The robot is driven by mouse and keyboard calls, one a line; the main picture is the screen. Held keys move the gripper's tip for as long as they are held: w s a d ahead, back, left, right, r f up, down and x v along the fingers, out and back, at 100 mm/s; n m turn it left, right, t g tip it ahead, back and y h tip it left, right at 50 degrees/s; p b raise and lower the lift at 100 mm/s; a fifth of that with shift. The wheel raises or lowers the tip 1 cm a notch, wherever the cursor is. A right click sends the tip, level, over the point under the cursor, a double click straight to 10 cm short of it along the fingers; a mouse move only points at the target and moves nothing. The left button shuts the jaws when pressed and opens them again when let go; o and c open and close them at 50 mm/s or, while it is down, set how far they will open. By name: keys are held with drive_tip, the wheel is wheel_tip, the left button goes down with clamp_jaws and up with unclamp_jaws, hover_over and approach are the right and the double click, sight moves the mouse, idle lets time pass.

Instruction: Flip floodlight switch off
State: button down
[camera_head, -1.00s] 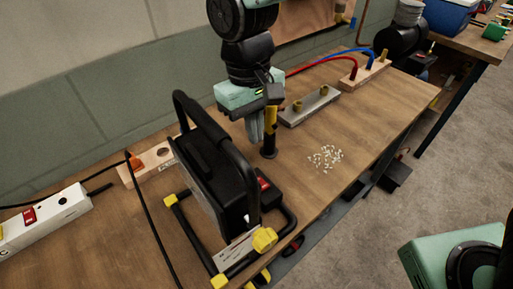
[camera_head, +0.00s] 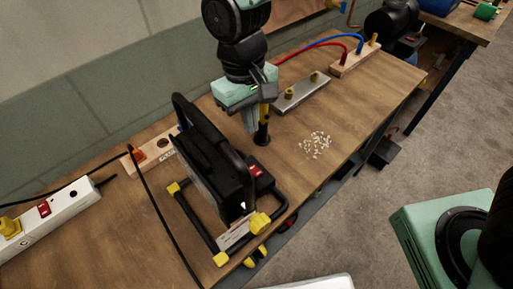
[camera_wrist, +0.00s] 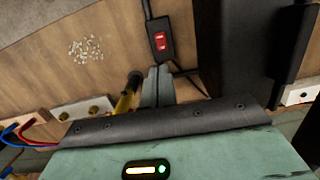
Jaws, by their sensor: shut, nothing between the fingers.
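The black floodlight (camera_head: 205,170) stands on a tubular frame with yellow feet at the bench's near edge. Its red rocker switch (camera_head: 256,171) is on a small black box behind it, and it also shows in the wrist view (camera_wrist: 160,41). My gripper (camera_head: 251,131) is shut and empty, pointing down behind the floodlight. In the wrist view its fingertips (camera_wrist: 158,71) are just below the switch box, apparently a short distance from the switch. Whether they touch the box cannot be told.
A yellow-and-black upright tool (camera_head: 262,132) stands right beside my fingers. White bits (camera_head: 315,145) lie on open bench to the right. A grey bar with brass posts (camera_head: 301,92) is behind. A power strip (camera_head: 55,215) and black cable lie left.

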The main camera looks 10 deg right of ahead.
sight(259, 173)
drive_tip(key=shift+s+d+r+p, duration=0.1)
drive_tip(key=shift+s+p, duration=0.05)
drive_tip(key=shift+p, duration=0.15)
drive_tip(key=f+p, duration=0.1)
drive_tip(key=f, duration=0.3)
drive_tip(key=s+f+p, duration=0.1)
drive_tip(key=f, duration=0.4)
drive_tip(key=f+p, duration=0.2)
drive_tip(key=f, duration=0.3)
drive_tip(key=shift+s+d, duration=0.2)
drive_tip(key=shift+d, duration=0.2)
drive_tip(key=shift+f, duration=0.2)
drive_tip(key=shift+s+f+b, duration=0.1)
drive_tip(key=shift+f+b, duration=0.15)
drive_tip(key=shift+b, duration=0.15)
drive_tip(key=shift+s+d, duration=0.15)
